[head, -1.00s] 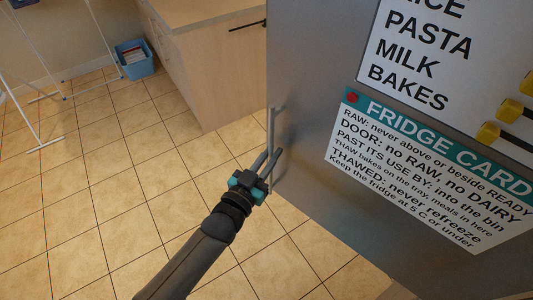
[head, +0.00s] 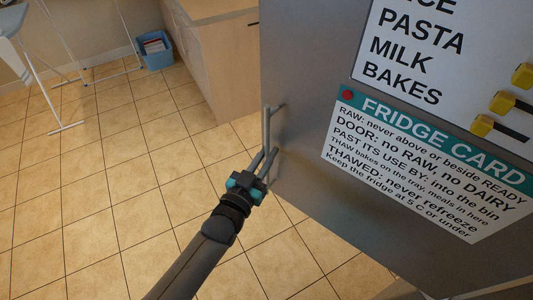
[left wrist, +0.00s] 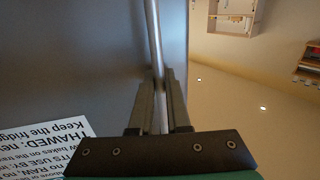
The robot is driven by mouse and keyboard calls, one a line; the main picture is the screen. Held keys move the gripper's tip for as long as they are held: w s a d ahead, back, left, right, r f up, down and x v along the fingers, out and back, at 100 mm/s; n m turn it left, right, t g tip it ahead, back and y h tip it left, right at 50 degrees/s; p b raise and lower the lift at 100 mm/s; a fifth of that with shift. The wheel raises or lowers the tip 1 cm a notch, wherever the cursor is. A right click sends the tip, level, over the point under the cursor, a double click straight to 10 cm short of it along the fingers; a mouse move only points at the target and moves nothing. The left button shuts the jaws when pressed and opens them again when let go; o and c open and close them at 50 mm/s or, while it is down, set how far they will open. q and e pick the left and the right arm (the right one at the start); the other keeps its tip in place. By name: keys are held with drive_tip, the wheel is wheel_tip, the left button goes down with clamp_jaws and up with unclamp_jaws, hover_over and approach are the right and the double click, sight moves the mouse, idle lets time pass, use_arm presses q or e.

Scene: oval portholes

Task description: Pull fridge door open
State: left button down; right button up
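The grey fridge door (head: 305,60) fills the right of the head view, with a FRIDGE CARD (head: 425,165) and a list sheet on its face. Its vertical bar handle (head: 267,125) stands near the door's left edge. My left gripper (head: 266,162) is at the lower part of the handle. In the left wrist view, the fingers of the left gripper (left wrist: 160,95) lie on both sides of the handle (left wrist: 154,35) and look shut on it. The inside of the fridge is hidden. My right gripper is not in view.
A wooden cabinet (head: 205,70) stands behind the door's left edge. A blue bin (head: 155,53) with papers and a white-legged stand (head: 45,85) are at the upper left. The tiled floor (head: 90,210) at left is clear.

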use_arm(q)
drive_tip(key=c, duration=0.9)
unclamp_jaws()
drive_tip(key=v, duration=1.5)
drive_tip(key=shift+a, duration=0.1)
drive_tip(key=s+a+f+n+g+y+b, duration=0.1)
drive_tip(key=s+a+f+g+y+b, duration=0.15)
drive_tip(key=f, duration=0.75)
drive_tip(key=s+a+f+g+y+b, duration=0.1)
drive_tip(key=a+f+b, duration=0.15)
drive_tip(key=f, duration=0.75)
drive_tip(key=s+a+f+n+g+y+b, duration=0.15)
drive_tip(key=a+f, duration=0.25)
drive_tip(key=f, duration=0.7)
drive_tip(key=s+a+f+g+y+b, duration=0.2)
drive_tip(key=s+f+g+b, duration=0.1)
drive_tip(key=s+f, duration=0.7)
drive_tip(key=s+a+f+n+g+y+b, duration=0.1)
drive_tip(key=s+a+f+g+y+b, duration=0.1)
drive_tip(key=s+f+g, duration=0.4)
drive_tip(key=s+a+f+b, duration=0.1)
drive_tip(key=s+f+b, duration=0.1)
drive_tip(key=s+f, duration=0.2)
drive_tip(key=shift+s+a+f, duration=0.3)
drive_tip(key=shift+s+f, duration=0.1)
drive_tip(key=shift+s, duration=0.95)
